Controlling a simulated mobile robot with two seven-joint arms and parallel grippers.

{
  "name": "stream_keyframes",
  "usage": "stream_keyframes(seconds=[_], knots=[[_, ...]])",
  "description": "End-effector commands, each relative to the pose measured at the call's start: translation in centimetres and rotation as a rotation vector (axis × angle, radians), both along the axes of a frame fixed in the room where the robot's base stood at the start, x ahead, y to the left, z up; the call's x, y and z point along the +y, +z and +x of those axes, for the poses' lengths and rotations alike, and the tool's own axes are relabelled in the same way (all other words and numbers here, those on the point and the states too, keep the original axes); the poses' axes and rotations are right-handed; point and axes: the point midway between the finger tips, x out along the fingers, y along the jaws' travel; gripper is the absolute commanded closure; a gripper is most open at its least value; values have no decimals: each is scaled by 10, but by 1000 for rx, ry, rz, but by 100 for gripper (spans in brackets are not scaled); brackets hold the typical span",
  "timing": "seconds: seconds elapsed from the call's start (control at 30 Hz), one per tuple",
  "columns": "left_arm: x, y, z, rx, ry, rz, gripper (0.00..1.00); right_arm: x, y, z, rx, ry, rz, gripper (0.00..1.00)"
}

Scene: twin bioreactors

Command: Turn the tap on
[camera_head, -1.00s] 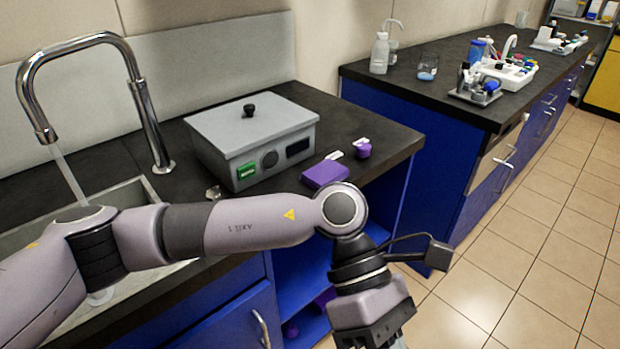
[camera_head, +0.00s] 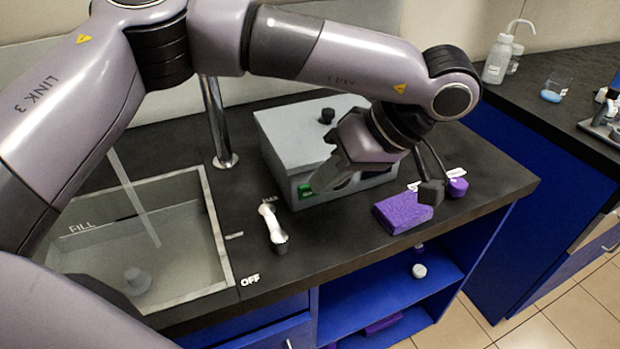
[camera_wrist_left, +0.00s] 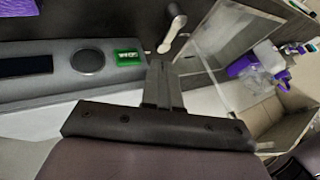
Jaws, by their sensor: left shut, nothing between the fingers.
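The tap lever (camera_head: 272,225) is a small silver handle on the dark counter, right of the sink. Its handle points back toward a white label that seems to read MAX; the OFF label (camera_head: 250,280) lies nearer the front edge. Water runs in a stream (camera_head: 135,200) into the sink (camera_head: 215,235). The spout is hidden behind my left arm, but the tap's upright pipe (camera_head: 217,125) shows. My left gripper (camera_head: 322,181) is shut and empty, in front of the grey box, right of the lever and apart from it. In the left wrist view the lever (camera_wrist_left: 173,28) shows just beyond the fingertips (camera_wrist_left: 158,64).
The grey box (camera_head: 290,135) with a green display stands close behind my left gripper. A purple block (camera_head: 403,212) and a small purple item (camera_head: 457,187) lie to its right. Open blue shelves (camera_head: 365,290) are below the counter. A second bench with a bottle (camera_head: 497,60) is at right.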

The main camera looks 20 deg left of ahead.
Motion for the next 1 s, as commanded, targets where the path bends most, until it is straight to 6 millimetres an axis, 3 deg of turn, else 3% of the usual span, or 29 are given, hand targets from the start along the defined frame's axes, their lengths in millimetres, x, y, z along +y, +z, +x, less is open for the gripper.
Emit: stream_keyframes(seconds=[0.27,0.7,1.0], knots=[[7,-11,-2,5,0,-2,100,0,-6,-6,14,-1,0,57],[50,-69,-10,3,1,-2,100,1,-9,-8,26,0,2,57],[59,-81,-11,1,0,-3,100,1,-6,-6,15,1,3,57]])
